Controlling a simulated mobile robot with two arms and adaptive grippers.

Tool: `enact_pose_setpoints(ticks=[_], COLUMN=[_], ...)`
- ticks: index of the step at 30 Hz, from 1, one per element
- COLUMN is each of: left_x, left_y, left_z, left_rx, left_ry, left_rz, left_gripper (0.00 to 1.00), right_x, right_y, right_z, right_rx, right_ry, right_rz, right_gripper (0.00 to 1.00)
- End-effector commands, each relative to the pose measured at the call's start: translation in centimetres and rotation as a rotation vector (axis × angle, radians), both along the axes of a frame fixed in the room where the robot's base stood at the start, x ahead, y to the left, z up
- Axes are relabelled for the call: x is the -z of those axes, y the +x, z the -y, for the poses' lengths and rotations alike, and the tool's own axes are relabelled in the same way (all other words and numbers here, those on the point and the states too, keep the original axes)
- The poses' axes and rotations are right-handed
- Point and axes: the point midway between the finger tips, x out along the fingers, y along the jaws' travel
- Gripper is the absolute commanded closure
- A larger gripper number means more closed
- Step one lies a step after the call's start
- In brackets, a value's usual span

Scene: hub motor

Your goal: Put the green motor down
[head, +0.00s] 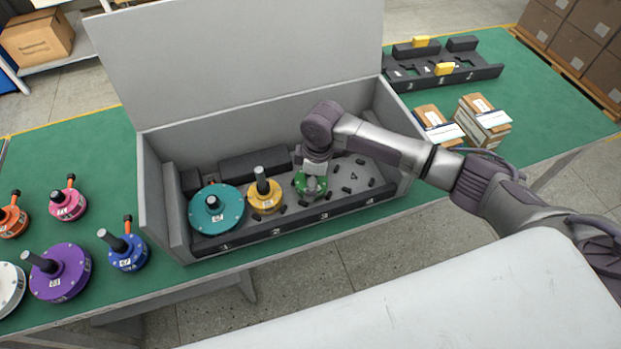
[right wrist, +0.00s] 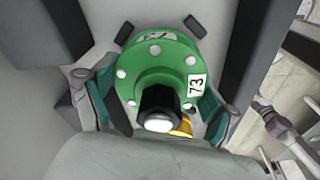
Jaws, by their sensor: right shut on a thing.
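The green motor (head: 309,184) is in the grey open box (head: 156,176), over the third numbered place. In the right wrist view the green motor (right wrist: 165,68) shows a label 73 and a dark shaft. My right gripper (head: 313,172) reaches down on it from above. Its two fingers (right wrist: 160,108) are on either side of the motor and shut on it. The motor's underside is hidden, so I cannot tell whether it touches the box floor. My left gripper is not in view.
A teal motor (head: 217,208) stands at place 1 and a yellow motor (head: 265,196) at place 2. Place 4 (head: 358,182) holds only small dark pegs. The raised lid (head: 240,60) stands behind. Purple (head: 60,272), blue (head: 127,254) and other motors stand on the table at left.

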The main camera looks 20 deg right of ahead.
Motion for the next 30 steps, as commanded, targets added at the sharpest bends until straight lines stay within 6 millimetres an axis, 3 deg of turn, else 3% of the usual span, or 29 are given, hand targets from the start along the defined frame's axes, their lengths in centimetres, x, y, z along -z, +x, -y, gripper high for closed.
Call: enact_pose_setpoints(ticks=[2,3,5,14,19,30], left_x=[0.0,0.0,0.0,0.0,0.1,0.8], left_y=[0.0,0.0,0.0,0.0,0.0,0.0], left_z=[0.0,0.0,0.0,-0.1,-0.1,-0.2], left_rx=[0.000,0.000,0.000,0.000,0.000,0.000], left_ry=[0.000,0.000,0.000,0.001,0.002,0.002], left_rz=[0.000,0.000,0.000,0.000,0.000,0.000], left_gripper=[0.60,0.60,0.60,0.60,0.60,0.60], right_x=[0.1,0.2,0.2,0.2,-0.8,-8.3], right_y=[0.1,0.0,0.0,0.0,0.1,-0.2], right_z=[0.0,0.0,0.0,0.0,0.1,0.9], right_rx=[0.000,0.001,0.000,0.001,0.001,0.000], right_ry=[0.001,0.000,0.000,0.000,0.000,0.000], right_rz=[0.003,0.000,0.000,0.000,0.002,0.004], right_gripper=[0.83,0.09,0.00,0.00,0.00,0.00])
